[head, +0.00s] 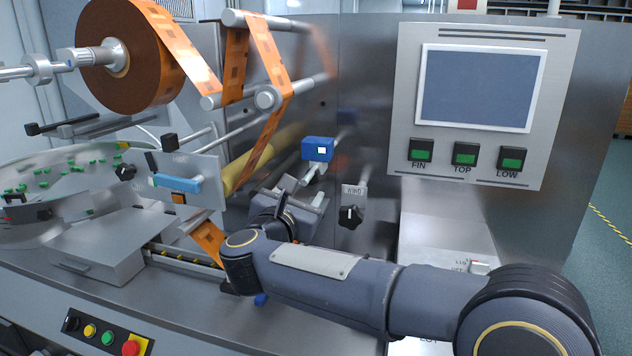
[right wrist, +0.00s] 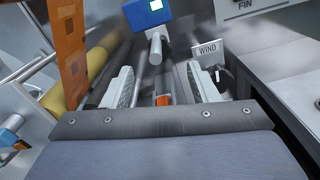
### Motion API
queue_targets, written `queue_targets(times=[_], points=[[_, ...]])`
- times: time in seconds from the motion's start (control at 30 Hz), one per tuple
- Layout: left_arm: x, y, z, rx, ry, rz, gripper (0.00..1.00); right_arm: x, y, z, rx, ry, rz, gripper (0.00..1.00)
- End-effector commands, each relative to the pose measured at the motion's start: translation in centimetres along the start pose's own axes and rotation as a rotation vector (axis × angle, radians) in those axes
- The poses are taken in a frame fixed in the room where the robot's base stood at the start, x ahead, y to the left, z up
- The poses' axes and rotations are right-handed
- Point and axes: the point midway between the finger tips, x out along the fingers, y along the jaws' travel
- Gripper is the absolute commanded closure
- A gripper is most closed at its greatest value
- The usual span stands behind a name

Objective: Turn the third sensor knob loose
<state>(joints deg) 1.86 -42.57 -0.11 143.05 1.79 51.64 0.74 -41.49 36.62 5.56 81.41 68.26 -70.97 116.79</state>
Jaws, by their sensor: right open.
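A blue sensor box (head: 318,149) sits on a metal rod at the machine's back wall; it also shows at the top of the right wrist view (right wrist: 148,12). I cannot make out which knob is the third sensor knob. A black knob (head: 350,216) sits under a WIND label (head: 353,190), and another black knob (head: 125,173) sits by the left bracket. My right gripper (head: 297,192) is below the blue sensor, left of the WIND knob. In the right wrist view its fingers (right wrist: 160,86) stand apart, with a small orange piece (right wrist: 162,100) visible between them. My left gripper is not seen.
An orange film roll (head: 125,60) and film strip (head: 275,70) hang over rollers at upper left. A control panel (head: 475,165) with a screen and FIN, TOP and LOW buttons stands at right. A button box (head: 105,334) is at front left.

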Motion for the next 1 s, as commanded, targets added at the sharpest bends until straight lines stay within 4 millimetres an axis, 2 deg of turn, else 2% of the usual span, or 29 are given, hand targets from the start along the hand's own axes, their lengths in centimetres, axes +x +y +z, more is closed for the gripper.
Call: queue_targets(times=[0.2, 0.4, 0.77, 0.8, 1.0], points=[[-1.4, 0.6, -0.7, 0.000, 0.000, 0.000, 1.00, 3.6, -0.1, 0.3, -0.003, 0.000, -0.004, 0.46], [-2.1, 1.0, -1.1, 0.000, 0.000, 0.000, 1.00, 6.2, 0.0, 0.2, -0.003, 0.000, -0.002, 0.46], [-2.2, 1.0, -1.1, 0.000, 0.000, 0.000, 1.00, 7.0, -0.1, 0.0, -0.003, 0.000, 0.001, 0.46], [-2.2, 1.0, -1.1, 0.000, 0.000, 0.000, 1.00, 7.0, -0.1, 0.1, -0.003, 0.000, 0.001, 0.47], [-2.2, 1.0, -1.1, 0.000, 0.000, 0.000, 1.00, 7.0, -0.1, 0.1, -0.003, 0.000, 0.001, 0.74]])
